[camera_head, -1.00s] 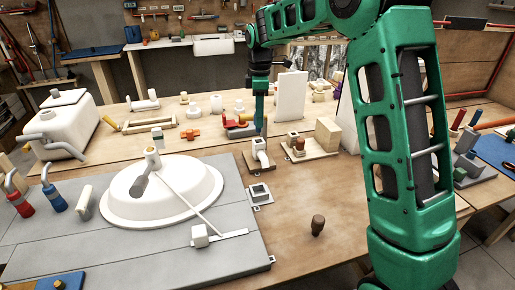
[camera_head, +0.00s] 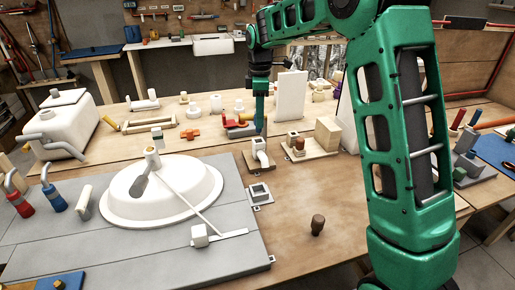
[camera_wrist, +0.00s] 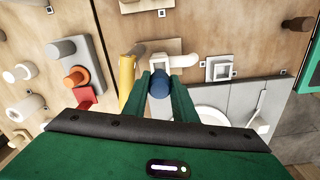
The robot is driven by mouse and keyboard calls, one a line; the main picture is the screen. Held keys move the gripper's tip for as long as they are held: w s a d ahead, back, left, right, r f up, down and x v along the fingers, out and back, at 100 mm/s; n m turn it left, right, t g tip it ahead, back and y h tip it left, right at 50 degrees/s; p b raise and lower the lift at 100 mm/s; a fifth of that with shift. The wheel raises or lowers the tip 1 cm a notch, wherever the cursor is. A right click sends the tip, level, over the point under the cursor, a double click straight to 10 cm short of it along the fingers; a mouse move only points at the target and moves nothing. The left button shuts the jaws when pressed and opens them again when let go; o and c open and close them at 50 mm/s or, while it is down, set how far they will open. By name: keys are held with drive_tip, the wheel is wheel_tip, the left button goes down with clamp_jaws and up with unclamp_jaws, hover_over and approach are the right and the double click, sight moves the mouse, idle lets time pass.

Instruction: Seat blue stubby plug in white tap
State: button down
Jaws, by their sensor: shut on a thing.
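My gripper (camera_wrist: 162,88) is shut on a blue stubby plug (camera_wrist: 160,90), whose round end shows between the green fingers in the wrist view. The white tap (camera_head: 260,152) is a bent white pipe on a wooden base, near the middle of the bench in the head view. My gripper (camera_head: 259,124) is upright just above the tap in the head view. In the wrist view the tap (camera_wrist: 184,61) lies just beyond the plug, with its spout bending right. The plug hides part of the tap, and I cannot tell whether they touch.
A second wooden base with a white and brown fitting (camera_head: 299,148) stands close on the right. A red part (camera_head: 237,130) lies close behind on the left. A white basin (camera_head: 120,205) stands front left. A brown knob (camera_head: 318,224) stands on open bench in front.

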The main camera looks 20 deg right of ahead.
sight(259, 130)
drive_tip(key=shift+f, duration=1.5)
drive_tip(key=shift+f, duration=1.6)
idle(1.5)
drive_tip(key=c, duration=1.4)
unclamp_jaws()
drive_tip(key=shift+o, duration=0.2)
drive_tip(key=shift+r, duration=0.1)
drive_tip(key=shift+w+r, duration=0.1)
drive_tip(key=shift+r, duration=0.1)
wheel_tip(259, 130, up, 10)
drive_tip(key=shift+r, duration=0.1)
